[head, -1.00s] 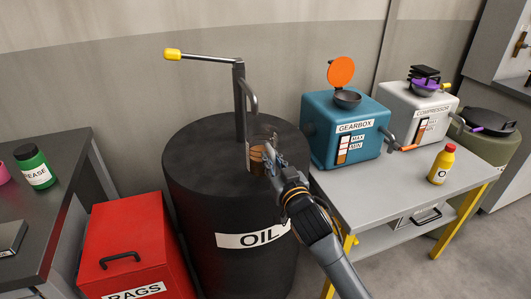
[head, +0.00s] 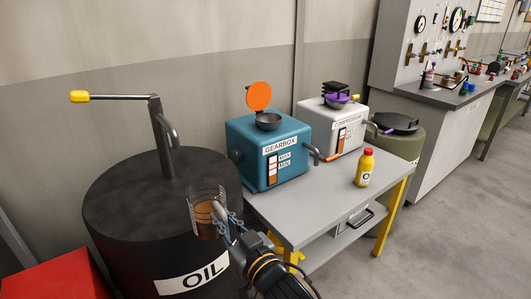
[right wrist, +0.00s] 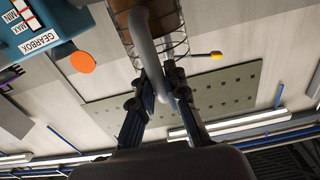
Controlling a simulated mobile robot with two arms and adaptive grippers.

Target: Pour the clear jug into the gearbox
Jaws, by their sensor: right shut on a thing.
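The clear jug (head: 205,205) holds brown oil and stands out in front of the oil drum in the head view. My right gripper (head: 229,226) is shut on its handle; the right wrist view shows the fingers (right wrist: 165,88) around the pale handle, with the jug (right wrist: 180,22) beyond. The jug looks about upright. The teal gearbox (head: 240,150) sits on the grey table, to the right of and beyond the jug. Its orange round lid (head: 259,95) is raised above a dark filler bowl (head: 268,121). Its gauge is marked MAX and MIN. My left gripper is not in view.
The black oil drum (head: 125,215) with its pump and yellow-ended crank (head: 80,97) stands left. The grey table (head: 325,195) also bears a yellow bottle (head: 364,167) and the compressor (head: 325,116). A red rags box (head: 50,280) is at lower left.

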